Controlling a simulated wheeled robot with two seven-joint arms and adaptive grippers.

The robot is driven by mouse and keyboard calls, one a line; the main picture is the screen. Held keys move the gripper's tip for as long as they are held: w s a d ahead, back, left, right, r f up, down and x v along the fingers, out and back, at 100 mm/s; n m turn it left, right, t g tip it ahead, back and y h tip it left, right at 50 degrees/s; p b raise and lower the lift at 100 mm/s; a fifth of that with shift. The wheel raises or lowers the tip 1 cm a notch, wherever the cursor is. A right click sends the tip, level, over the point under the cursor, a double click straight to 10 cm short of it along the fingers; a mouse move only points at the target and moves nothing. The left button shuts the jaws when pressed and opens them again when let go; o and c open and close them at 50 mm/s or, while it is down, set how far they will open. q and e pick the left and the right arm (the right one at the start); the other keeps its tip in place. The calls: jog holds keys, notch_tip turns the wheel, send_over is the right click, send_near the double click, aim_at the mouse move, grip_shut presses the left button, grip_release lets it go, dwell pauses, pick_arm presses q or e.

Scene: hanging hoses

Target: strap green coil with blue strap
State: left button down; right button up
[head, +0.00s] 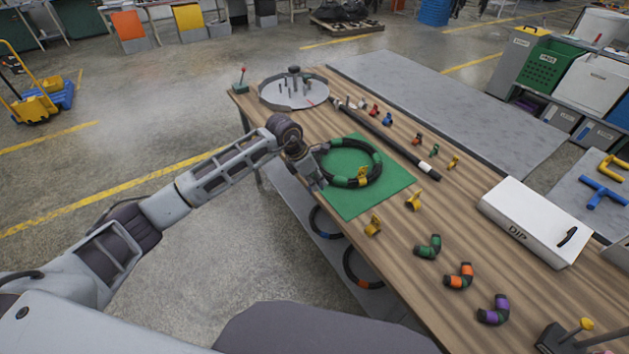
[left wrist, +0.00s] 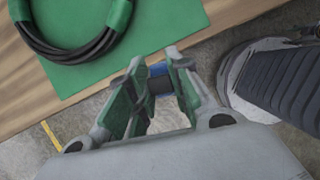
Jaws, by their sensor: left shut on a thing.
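The green coil (head: 350,140), a black hose ring with green bands, lies flat on a green mat (head: 392,192) on the wooden table. It shows partly in the left wrist view (left wrist: 65,50). My left gripper (head: 315,180) is by the mat's left edge, beside the coil. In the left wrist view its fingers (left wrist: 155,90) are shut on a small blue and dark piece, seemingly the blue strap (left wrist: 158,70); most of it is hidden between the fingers. A small yellow piece (head: 363,180) is at the coil's near side. My right gripper is not in view.
Coils with blue (head: 322,224) and orange (head: 361,269) marks hang below the table edge. A white DIP box (head: 530,222), bent fittings (head: 459,275), yellow pieces (head: 413,200), a long black tube (head: 392,143) and a round tray (head: 268,95) are on the table.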

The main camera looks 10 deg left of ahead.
pick_arm(q)
jog(key=shift+w+n+t, duration=0.1)
jog(key=shift+n+t, duration=0.2)
jog(key=shift+n, duration=0.6)
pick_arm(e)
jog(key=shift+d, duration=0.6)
pick_arm(q)
jog(key=shift+n+y, duration=0.3)
jog(key=shift+n, duration=0.1)
